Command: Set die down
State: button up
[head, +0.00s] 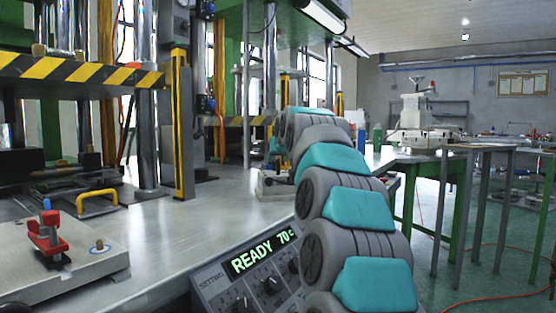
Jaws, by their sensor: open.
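My arm, in grey and teal segments, reaches from the lower right towards the middle of the head view. Its far end bends out of sight behind its own links, so my gripper and its fingers are hidden. A thick pale metal block (98,264), possibly the die, lies on the workbench at the lower left.
A control box (255,275) reading "READY 70" stands at the bench's front edge, close to my arm. A press with a striped yellow-black beam (85,72) and a yellow handle (97,201) are at the left. The steel bench top (205,215) is clear in the middle.

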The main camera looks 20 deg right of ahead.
jog(key=v, duration=1.1)
jog(key=shift+f, duration=0.1)
